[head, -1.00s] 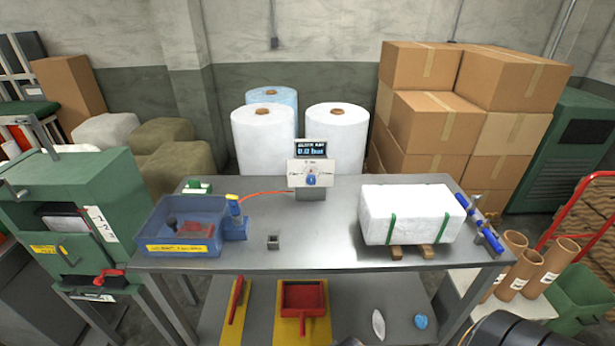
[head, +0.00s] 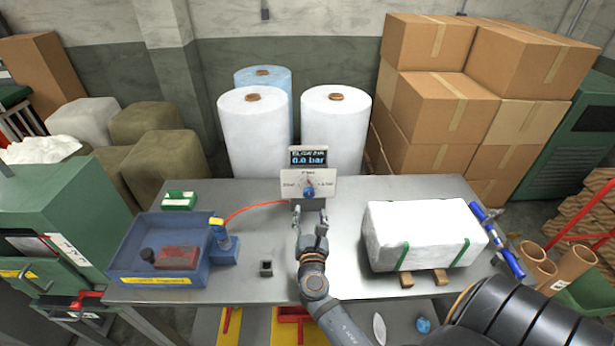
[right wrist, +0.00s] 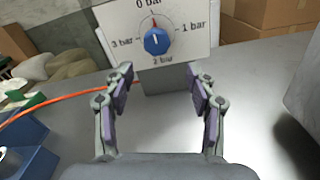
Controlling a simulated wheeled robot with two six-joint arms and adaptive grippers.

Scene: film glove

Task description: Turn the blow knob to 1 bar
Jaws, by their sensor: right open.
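The blue blow knob (head: 308,192) sits on a white dial plate (head: 292,187) at the back middle of the metal table. The display (head: 309,158) above reads 0.0 bar. My right gripper (head: 309,216) is open and empty, in front of and a little below the knob, its fingers (right wrist: 160,80) apart and not touching it. My left gripper is not in view.
A blue bin (head: 130,262) and a blue nozzle stand (head: 223,248) are on the left, with an orange hose (head: 250,208) running to the dial box. A white wrapped block (head: 420,232) is on the right.

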